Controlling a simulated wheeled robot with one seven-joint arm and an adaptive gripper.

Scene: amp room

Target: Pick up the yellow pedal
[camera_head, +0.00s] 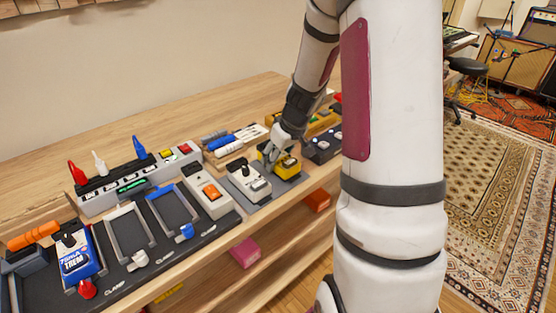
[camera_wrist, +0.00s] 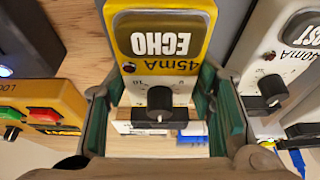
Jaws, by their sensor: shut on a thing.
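The yellow pedal (camera_head: 289,167) is on the wooden bench, between a white pedal (camera_head: 242,174) and a dark unit (camera_head: 325,146). My gripper (camera_head: 276,156) reaches down onto it from above, and the arm hides part of the pedal's far side. In the wrist view the yellow pedal (camera_wrist: 198,52) reads ECHO and 45mA upside down, with a black knob on its pale face. My gripper (camera_wrist: 162,112) has one green-padded finger on each side of the pedal's knob end, shut on it. I cannot tell whether the pedal is clear of the surface.
A white pedal (camera_wrist: 270,75) stands close on the right in the wrist view, and a yellow looper-like unit (camera_wrist: 50,112) on the left. A blue TREM pedal (camera_head: 78,258), clamps and tools crowd the bench's left. A pink box (camera_head: 245,253) is on the lower shelf.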

